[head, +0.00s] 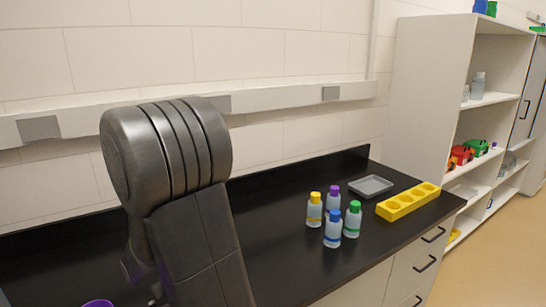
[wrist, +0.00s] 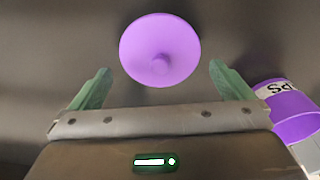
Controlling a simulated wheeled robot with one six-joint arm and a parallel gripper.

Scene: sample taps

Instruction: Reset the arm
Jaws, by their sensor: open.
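My gripper (wrist: 160,67) is open in the wrist view, with its two green fingers wide apart. A round purple piece with a small central knob (wrist: 160,50) lies just beyond and between the fingertips, with a gap on both sides. I cannot tell its height above the dark surface. A purple and white object with dark lettering (wrist: 285,108) is at the right edge, beside the right finger and partly cut off. In the head view my arm fills the left foreground and mostly hides my gripper. A purple rim (head: 98,303) shows at the bottom left.
Bottles with yellow (head: 314,210), purple (head: 333,200), green (head: 352,219) and blue (head: 333,229) caps stand grouped on the black counter (head: 275,235). Behind them are a grey tray (head: 371,187) and a yellow rack with holes (head: 408,202). A white shelf unit (head: 430,90) stands at the right.

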